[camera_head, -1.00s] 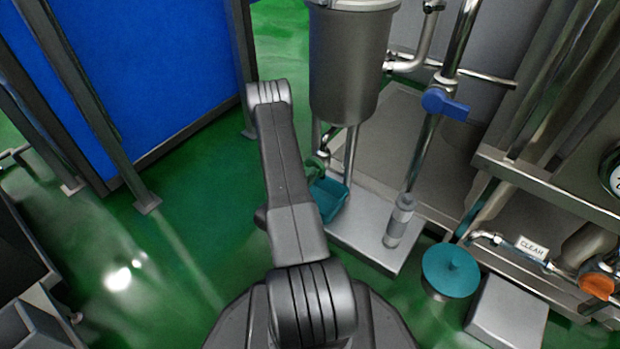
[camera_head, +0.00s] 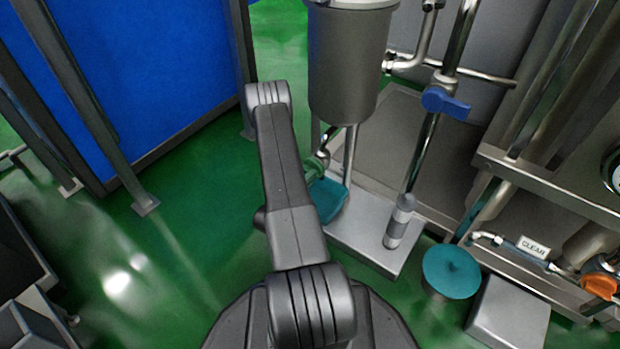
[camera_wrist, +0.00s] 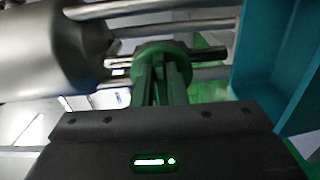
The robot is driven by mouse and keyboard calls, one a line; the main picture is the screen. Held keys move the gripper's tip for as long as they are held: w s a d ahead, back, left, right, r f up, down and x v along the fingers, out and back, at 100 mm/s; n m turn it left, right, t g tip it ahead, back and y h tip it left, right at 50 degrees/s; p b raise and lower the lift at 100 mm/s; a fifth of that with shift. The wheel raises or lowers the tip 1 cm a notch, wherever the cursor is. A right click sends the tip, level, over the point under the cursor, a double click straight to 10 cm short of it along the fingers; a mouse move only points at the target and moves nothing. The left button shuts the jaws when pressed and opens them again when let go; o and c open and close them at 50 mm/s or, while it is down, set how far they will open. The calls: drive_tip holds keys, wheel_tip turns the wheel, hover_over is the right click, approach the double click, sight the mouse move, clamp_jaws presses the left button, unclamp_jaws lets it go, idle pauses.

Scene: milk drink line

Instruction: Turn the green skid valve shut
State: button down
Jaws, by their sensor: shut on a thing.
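The green skid valve (camera_head: 317,166) is below the steel vessel (camera_head: 350,70), partly hidden behind my arm in the head view. In the wrist view its round green part (camera_wrist: 160,53) is just ahead of my gripper, with steel pipes behind it. My gripper (camera_wrist: 162,84) is shut on the green handle, which runs from the round part toward the wrist. The fingertips are hard to tell apart from the handle. The gripper is hidden behind my arm in the head view.
A teal container (camera_head: 330,203) stands close by the valve; its wall (camera_wrist: 284,62) is on the right in the wrist view. A pipe with a blue lever (camera_head: 444,103) and a teal round-topped object (camera_head: 451,270) are to the right. Green floor (camera_head: 195,225) is open at left.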

drive_tip(key=c, duration=1.5)
unclamp_jaws()
drive_tip(key=shift+o, duration=0.2)
drive_tip(key=p+v, duration=0.4)
drive_tip(key=v, duration=0.9)
drive_tip(key=shift+s+a, duration=0.25)
drive_tip(key=shift+s, duration=0.1)
drive_tip(key=shift+w, duration=0.1)
drive_tip(key=b+x, duration=0.4)
drive_tip(key=x, duration=0.9)
drive_tip(key=shift+w+d, duration=0.25)
drive_tip(key=shift+s+a, duration=0.1)
